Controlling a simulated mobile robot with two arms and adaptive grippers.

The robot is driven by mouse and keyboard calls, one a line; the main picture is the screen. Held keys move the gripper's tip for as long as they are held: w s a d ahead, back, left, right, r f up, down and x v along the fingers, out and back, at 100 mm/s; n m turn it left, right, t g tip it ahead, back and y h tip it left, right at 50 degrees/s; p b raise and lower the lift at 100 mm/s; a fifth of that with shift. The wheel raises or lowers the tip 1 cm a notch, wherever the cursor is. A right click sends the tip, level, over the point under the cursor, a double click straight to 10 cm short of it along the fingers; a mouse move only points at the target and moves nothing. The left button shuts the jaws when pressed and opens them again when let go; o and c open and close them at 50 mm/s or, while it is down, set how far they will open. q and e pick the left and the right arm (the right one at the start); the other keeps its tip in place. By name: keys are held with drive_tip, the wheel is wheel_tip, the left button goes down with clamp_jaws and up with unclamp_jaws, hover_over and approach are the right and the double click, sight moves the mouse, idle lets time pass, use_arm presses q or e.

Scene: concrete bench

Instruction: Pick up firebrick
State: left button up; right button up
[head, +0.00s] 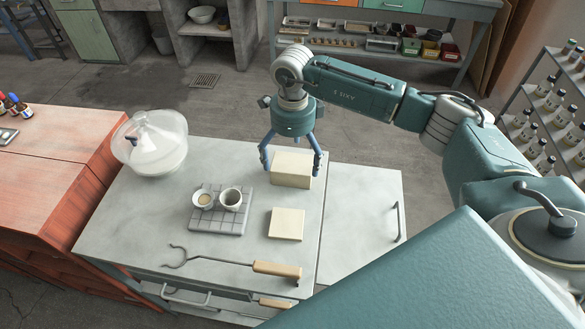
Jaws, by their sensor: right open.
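The firebrick is most likely the cream block (291,170) near the back right of the bench top. My right gripper (291,160) points down over this block, with one blue finger at its left end and the other at its right end. The jaws are open and the block rests on the bench between them. I cannot tell whether either finger touches it. A thinner, flat cream slab (286,224) lies in front of the block. My left gripper is not in view.
A glass dome (150,143) stands at the back left. A gridded grey tile (218,222) holds two small cups (230,199). Tongs with a wooden handle (277,271) lie along the front. A red cabinet (50,180) adjoins on the left. The bench's right part (362,215) is clear.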

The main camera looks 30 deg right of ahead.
sight(291, 167)
drive_tip(key=shift+f+p, duration=0.35)
drive_tip(key=shift+f, duration=0.25)
drive_tip(key=f, duration=0.2)
drive_tip(key=f+p, duration=0.1)
drive_tip(key=shift+a+f, duration=0.2)
drive_tip(key=shift+f, duration=0.15)
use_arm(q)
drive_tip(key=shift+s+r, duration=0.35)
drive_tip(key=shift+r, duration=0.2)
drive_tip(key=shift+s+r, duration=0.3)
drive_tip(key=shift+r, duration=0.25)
use_arm(e)
drive_tip(key=shift+w+f, duration=0.1)
drive_tip(key=shift+f, duration=0.35)
drive_tip(key=shift+c, duration=0.3)
drive_tip(key=c, duration=1.3)
drive_tip(key=shift+r, duration=0.1)
drive_tip(key=shift+c, duration=1.1)
